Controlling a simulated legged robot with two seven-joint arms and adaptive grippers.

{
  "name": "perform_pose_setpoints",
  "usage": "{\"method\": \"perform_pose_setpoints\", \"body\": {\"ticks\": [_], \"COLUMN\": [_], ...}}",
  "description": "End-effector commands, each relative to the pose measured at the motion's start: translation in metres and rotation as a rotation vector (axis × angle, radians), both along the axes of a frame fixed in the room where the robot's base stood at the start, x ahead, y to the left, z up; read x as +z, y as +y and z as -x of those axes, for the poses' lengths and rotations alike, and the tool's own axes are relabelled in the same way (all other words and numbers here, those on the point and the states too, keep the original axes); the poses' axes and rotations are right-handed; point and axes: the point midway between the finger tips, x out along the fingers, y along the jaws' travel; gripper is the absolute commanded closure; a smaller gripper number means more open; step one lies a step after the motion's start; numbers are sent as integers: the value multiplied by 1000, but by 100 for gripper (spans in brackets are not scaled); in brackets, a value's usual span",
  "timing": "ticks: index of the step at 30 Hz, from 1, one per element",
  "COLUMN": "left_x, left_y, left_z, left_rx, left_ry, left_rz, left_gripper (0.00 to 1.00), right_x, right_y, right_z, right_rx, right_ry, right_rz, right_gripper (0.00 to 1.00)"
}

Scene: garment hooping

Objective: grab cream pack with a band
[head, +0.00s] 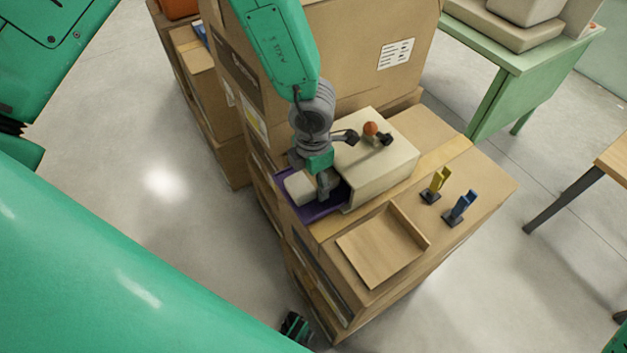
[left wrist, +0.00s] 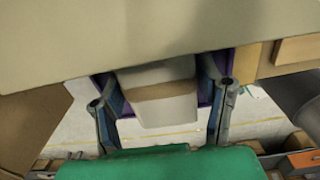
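The cream pack (head: 299,187) lies on a purple tray (head: 318,212) at the left end of a cardboard-box stack. In the left wrist view the pack (left wrist: 160,100) shows a brownish band across it. My left gripper (head: 325,187) is down at the pack in the head view. In the left wrist view its two fingers (left wrist: 163,95) stand apart, one on each side of the pack. They look open, with no clear contact. The gripper hides part of the pack in the head view.
A large beige block (head: 384,174) stands right beside the tray, close to the gripper, with a small orange item (head: 370,128) on it. An empty wooden tray (head: 380,247), a yellow holder (head: 437,183) and a blue holder (head: 461,206) stand to the right. A green table (head: 515,60) is farther back.

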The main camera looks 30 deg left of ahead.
Motion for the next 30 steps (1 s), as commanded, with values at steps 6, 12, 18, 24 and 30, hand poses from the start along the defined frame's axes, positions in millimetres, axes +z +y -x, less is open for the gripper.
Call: {"method": "perform_pose_setpoints", "body": {"ticks": [6, 12, 18, 24, 30], "left_x": [0, 1, 14, 15, 9], "left_y": [0, 0, 0, 17, 44], "left_z": [0, 0, -1, 29, 71], "left_rx": [0, 1, 1, -3, -7], "left_ry": [0, 0, -1, 2, -2], "left_rz": [0, 0, 2, -4, -7], "left_gripper": [75, 75, 75, 75, 75], "right_x": [0, 0, 3, -3, -38], "right_y": [0, 0, 0, 0, 0], "right_z": [0, 0, 0, 0, 0], "right_rx": [0, 0, 0, 0, 0], "right_ry": [0, 0, 0, 0, 0], "right_rz": [0, 0, 0, 0, 0], "right_gripper": [48, 48, 48, 48, 48]}}
